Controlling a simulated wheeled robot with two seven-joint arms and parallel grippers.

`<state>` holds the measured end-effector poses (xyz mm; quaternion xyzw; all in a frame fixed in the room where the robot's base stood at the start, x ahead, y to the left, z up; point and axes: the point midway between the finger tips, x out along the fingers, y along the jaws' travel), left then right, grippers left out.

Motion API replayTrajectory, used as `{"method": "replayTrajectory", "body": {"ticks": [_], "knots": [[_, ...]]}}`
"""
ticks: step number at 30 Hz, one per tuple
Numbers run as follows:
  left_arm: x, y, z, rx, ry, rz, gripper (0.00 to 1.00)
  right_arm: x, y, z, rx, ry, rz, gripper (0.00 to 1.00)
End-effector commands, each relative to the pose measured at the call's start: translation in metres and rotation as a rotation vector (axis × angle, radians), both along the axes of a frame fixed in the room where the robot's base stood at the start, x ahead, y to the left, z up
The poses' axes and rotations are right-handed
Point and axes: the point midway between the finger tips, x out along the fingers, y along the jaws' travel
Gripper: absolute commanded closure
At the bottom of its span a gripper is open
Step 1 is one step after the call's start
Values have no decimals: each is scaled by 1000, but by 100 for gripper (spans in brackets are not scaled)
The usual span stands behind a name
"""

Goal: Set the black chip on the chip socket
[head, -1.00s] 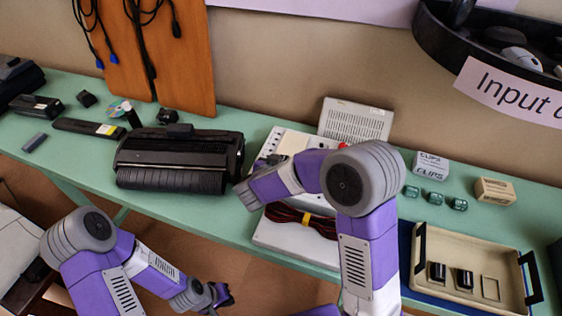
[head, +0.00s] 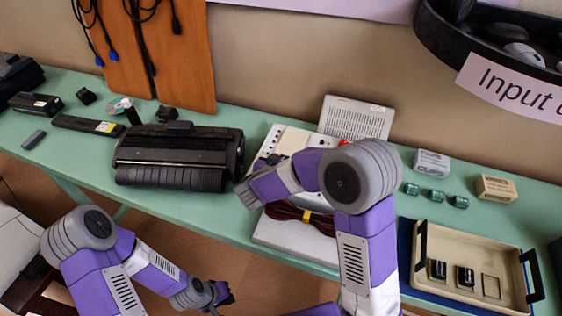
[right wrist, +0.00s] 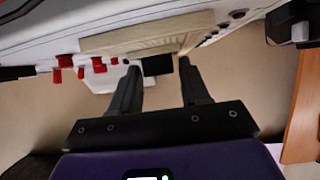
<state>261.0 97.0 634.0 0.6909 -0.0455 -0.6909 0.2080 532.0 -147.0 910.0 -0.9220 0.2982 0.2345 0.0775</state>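In the right wrist view my right gripper (right wrist: 159,75) has its two dark fingers closed in on a small black block, which looks like the black chip (right wrist: 158,65). Beyond it is a pale board with a beige block (right wrist: 150,38) and red parts. In the head view my right forearm reaches over a white board (head: 290,143), and hides most of the right hand and part of the board. I cannot make out the chip socket. My left gripper (head: 222,294) is low at the bottom, away from the table; its fingers are too small to read.
A beige tray (head: 450,242) at the right holds two black pieces and one empty outlined slot. A black printer-like machine (head: 178,158) stands left of the board. A cable bundle (head: 290,212) lies in front, and small boxes (head: 432,163) stand at the right.

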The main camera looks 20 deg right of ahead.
Motion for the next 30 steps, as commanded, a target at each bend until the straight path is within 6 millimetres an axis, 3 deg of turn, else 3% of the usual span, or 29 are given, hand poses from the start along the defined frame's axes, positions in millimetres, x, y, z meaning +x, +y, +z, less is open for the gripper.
{"method": "replayTrajectory", "body": {"ticks": [30], "knots": [[0,0,46,0,0,0,100,-52,38,37,0,0,1,54]]}}
